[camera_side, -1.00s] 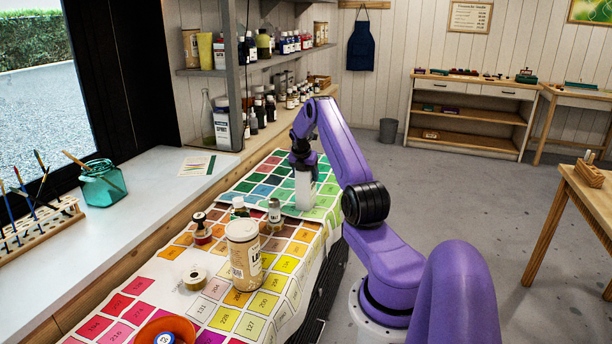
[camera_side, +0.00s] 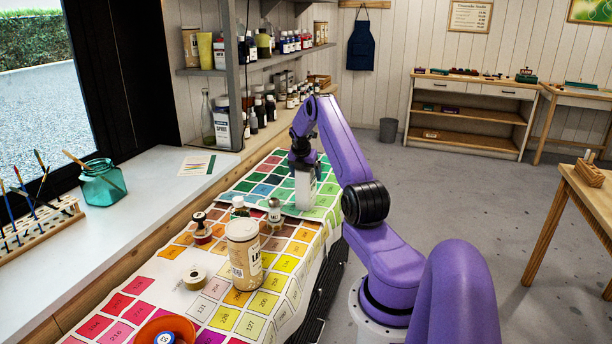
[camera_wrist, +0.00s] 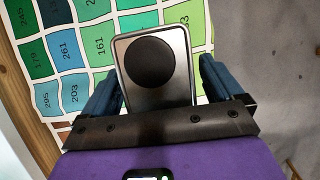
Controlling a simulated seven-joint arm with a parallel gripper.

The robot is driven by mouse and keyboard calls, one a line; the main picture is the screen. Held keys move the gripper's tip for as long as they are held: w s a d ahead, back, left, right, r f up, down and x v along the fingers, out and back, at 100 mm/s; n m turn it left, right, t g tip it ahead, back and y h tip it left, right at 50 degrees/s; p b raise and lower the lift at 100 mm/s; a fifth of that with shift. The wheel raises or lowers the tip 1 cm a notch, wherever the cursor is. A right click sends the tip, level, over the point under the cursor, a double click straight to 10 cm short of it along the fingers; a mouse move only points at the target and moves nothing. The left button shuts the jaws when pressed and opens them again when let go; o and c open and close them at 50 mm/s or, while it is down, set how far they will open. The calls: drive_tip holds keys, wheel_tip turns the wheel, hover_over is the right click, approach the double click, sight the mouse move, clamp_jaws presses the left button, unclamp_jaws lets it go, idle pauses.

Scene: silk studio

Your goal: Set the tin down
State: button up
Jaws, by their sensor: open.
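The tin (camera_side: 304,190) is a pale grey upright can with rounded corners. It stands on the green squares of the colour-chart cloth (camera_side: 330,214) in the side view. In the wrist view the tin (camera_wrist: 155,68) shows from above, with a dark round cap on its silvery top. My gripper (camera_side: 303,165) is over the tin, pointing down. In the wrist view my gripper (camera_wrist: 158,85) is open, with one blue finger on each side of the tin. A small gap shows on the right; contact on the left is hard to tell.
An orange bowl (camera_side: 166,330) is at the front. Shelves with bottles (camera_side: 288,43) rise behind on the left. Green squares around the tin are clear.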

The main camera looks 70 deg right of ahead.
drive_tip(key=v, duration=1)
drive_tip(key=shift+a+r, duration=0.2)
drive_tip(key=shift+r, duration=0.05)
drive_tip(key=w+a+r+m+t+y, duration=0.15)
drive_tip(key=w+a, duration=0.25)
drive_tip(key=a, duration=0.6)
drive_tip(key=w+a+r, duration=0.2)
drive_tip(key=w+a, duration=0.1)
drive_tip(key=a, duration=0.8)
drive_tip(key=w+a+r+t, duration=0.15)
drive_tip(key=w+a, duration=0.25)
drive_tip(key=a, duration=0.6)
drive_tip(key=s+a+r+m+y, duration=0.1)
drive_tip(key=s+a, duration=0.4)
drive_tip(key=a, duration=0.3)
drive_tip(key=s+a+g+y, duration=0.1)
drive_tip(key=s+a, duration=0.3)
drive_tip(key=a, duration=0.4)
drive_tip(key=s+a+r+m+y, duration=0.1)
drive_tip(key=s+a, duration=0.4)
drive_tip(key=a, duration=0.3)
drive_tip(key=s+a+m+g, duration=0.1)
drive_tip(key=s+a, duration=0.1)
drive_tip(key=s, duration=0.7)
drive_tip(key=s+a+f+m, duration=0.1)
drive_tip(key=s+a, duration=0.1)
drive_tip(key=s, duration=0.7)
drive_tip(key=shift+s+f+g, duration=0.3)
drive_tip(key=shift+s+g, duration=0.05)
drive_tip(key=shift+g, duration=0.05)
